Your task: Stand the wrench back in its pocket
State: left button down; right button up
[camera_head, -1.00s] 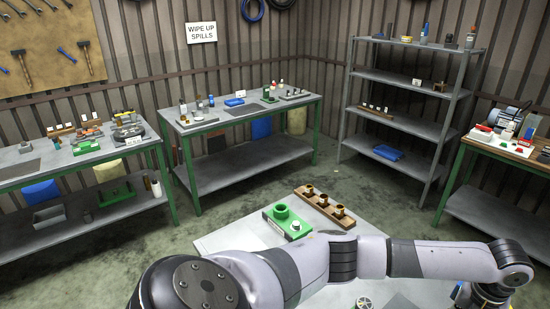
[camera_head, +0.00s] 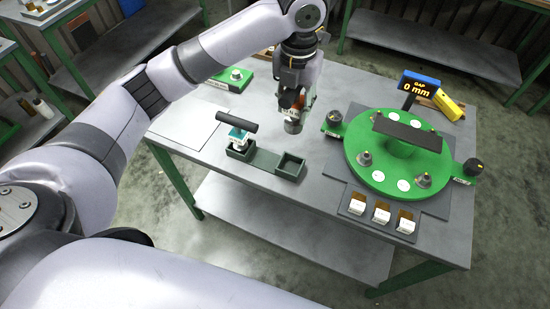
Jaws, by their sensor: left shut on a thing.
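My left gripper (camera_head: 292,103) hangs pointing down over the middle of the table. It is shut on a tool, which looks like the wrench (camera_head: 293,126); its grey round lower end shows below the fingers, with the rest mostly hidden. A dark green holder (camera_head: 265,160) lies below and in front of it. The holder's right pocket (camera_head: 291,166) is a square box and looks empty. Its left pocket holds a T-handled tool (camera_head: 237,122) with a black bar and a teal and white body. The held tool is apart from the holder. My right gripper is out of view.
A round green fixture (camera_head: 412,168) with a dark bar across it stands on the right, near a "GAP 0 mm" display (camera_head: 419,82). Three small labelled blocks (camera_head: 381,214) line the front. A green block (camera_head: 232,77) lies behind my arm.

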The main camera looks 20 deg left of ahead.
pick_arm(q)
notch_tip(320, 180, down, 19)
jog(key=p, duration=0.4)
jog(key=shift+d, duration=0.1)
jog(key=shift+f, duration=0.1)
jog(key=shift+f, duration=0.15)
jog(key=c, duration=1.1)
grip_release()
jog(key=shift+o, duration=0.2)
